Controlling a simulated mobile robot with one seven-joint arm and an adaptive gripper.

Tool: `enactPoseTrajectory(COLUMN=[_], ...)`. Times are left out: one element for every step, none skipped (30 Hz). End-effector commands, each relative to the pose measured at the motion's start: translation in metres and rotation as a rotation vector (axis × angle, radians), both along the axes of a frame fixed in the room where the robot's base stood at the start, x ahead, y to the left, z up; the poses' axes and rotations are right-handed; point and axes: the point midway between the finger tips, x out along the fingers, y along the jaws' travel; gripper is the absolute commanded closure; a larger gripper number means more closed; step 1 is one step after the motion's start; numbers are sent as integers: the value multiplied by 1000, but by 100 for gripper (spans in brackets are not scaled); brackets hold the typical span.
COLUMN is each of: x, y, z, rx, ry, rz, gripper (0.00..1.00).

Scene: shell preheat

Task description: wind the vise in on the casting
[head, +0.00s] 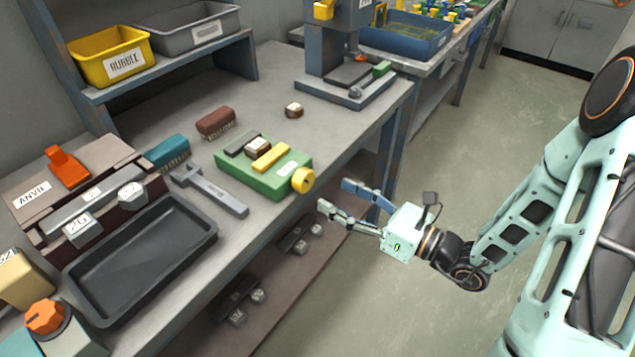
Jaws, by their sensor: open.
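The vise (250,181) is a green block on the bench, with a dark jaw (242,144) at its back and a yellow jaw (271,157) at its front. Its round yellow knob (303,180) sticks out at the right, by the bench's front edge. A small brown and pale casting (258,146) sits between the jaws; whether the yellow jaw touches it I cannot tell. My gripper (332,194) is open and empty, its fingers pointing left toward the knob. It is just off the bench edge, a little right of and below the knob, apart from it.
A second small brown casting (294,110) lies behind the vise. A grey T-shaped tool (210,189), a teal brush (168,152) and a brown brush (216,122) lie to its left. A black tray (141,258) is at front left. A press (346,80) stands behind right. The floor (470,130) is clear.

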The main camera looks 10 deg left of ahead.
Motion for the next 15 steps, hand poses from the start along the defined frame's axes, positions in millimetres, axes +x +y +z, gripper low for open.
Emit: enactPoseTrajectory(x=[3, 5, 8, 10, 13, 15, 17, 19, 20, 22, 23, 24, 25, 25, 26], y=[12, 17, 24, 29, 33, 40, 43, 47, 51, 54, 56, 59, 60, 61, 62], z=[0, 0, -1, -1, -1, 0, 0, 0, 0, -1, -1, 0, 0, 0, 0], rx=[1, 2, 1, 0, 1, 1, 2, 1, 1, 0, 0, 1, 0, 1, 1], ry=[-2, -1, -2, -1, -2, -2, -1, -1, -1, 0, 0, 1, 1, 1, 1], rz=[6, 5, 5, 5, 4, 4, 3, 3, 3, 2, 2, 1, 0, 0, 0], gripper=[44, 44, 44, 44, 44, 44, 44, 44, 44, 44, 44, 44, 44, 44, 44])
